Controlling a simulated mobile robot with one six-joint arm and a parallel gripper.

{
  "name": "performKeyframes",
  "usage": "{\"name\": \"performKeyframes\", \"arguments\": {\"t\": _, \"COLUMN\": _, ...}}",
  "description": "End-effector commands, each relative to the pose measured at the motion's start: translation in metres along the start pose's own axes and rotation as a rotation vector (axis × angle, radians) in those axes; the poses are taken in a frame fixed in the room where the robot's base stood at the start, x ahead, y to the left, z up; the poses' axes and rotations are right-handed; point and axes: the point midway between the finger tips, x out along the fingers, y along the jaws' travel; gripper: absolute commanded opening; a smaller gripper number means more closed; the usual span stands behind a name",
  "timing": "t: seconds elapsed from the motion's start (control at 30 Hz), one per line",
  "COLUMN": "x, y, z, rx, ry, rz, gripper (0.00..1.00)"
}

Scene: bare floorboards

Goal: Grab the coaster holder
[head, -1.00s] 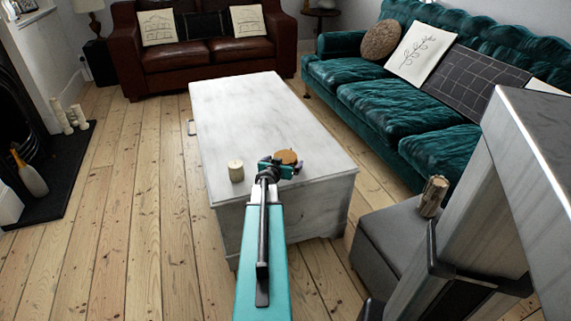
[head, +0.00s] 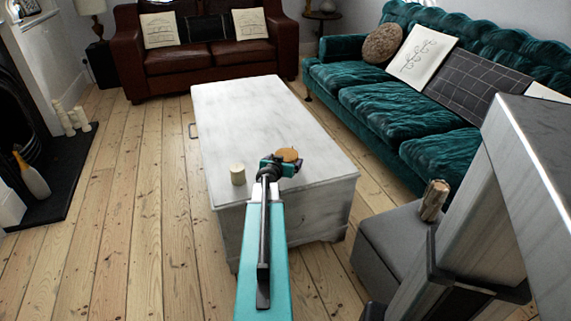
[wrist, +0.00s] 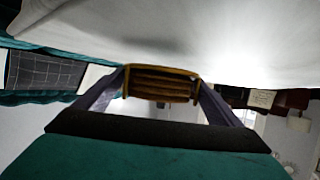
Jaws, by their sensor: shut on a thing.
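The coaster holder (head: 288,155) is a small round-topped wooden piece at the near end of the white chest-like table (head: 240,110). In the wrist view the coaster holder (wrist: 162,84) shows as a stack of brown wooden layers between my two fingers. My gripper (head: 281,164) is shut on it, with one finger at each side; the gripper also shows in the wrist view (wrist: 160,95). The arm partly hides the near side of the holder in the head view. I cannot tell whether the holder touches the tabletop.
A teal sofa (head: 400,100) lines the right side. Bare floorboards (head: 130,190) lie open at the left.

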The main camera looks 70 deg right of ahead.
Motion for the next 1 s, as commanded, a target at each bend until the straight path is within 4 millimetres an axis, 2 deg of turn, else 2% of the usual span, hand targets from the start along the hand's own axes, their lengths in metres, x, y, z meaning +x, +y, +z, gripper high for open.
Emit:
{"name": "performKeyframes", "arguments": {"t": 0.03, "x": -0.004, "y": 0.000, "z": -0.010, "rx": 0.000, "ry": 0.002, "rz": 0.000, "gripper": 0.63}}
{"name": "performKeyframes", "arguments": {"t": 0.6, "x": -0.061, "y": 0.019, "z": 0.012, "rx": -0.001, "ry": 0.000, "rz": 0.000, "gripper": 0.63}}
{"name": "performKeyframes", "arguments": {"t": 0.83, "x": -0.079, "y": 0.025, "z": 0.018, "rx": -0.001, "ry": 0.000, "rz": 0.000, "gripper": 0.63}}
{"name": "performKeyframes", "arguments": {"t": 1.0, "x": -0.082, "y": 0.027, "z": 0.015, "rx": -0.001, "ry": 0.000, "rz": 0.004, "gripper": 0.63}}
